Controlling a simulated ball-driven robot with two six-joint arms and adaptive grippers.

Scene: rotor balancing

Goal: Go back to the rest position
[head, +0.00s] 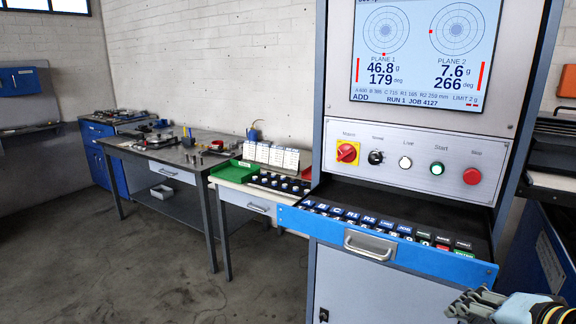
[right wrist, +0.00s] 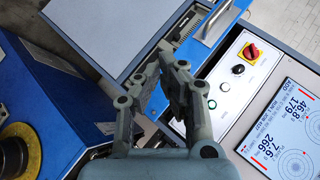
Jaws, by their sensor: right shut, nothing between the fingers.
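My right gripper (head: 468,304) shows at the lower right corner of the head view, in front of the balancing machine's console (head: 410,165). In the right wrist view the right gripper (right wrist: 178,62) has its fingers together with nothing between them. It is apart from the console, whose panel and keyboard drawer (head: 385,240) lie beyond it. The screen (head: 425,50) reads 46.8 g at 179 deg for plane 1 and 7.6 g at 266 deg for plane 2. My left gripper is not in view.
A workbench (head: 170,152) with tools and a smaller table with a green bin (head: 232,172) stand left of the console. A blue cabinet (head: 92,150) is at the back left. The grey floor (head: 110,270) at the front left is clear. Dark shelving (head: 555,150) stands at the right.

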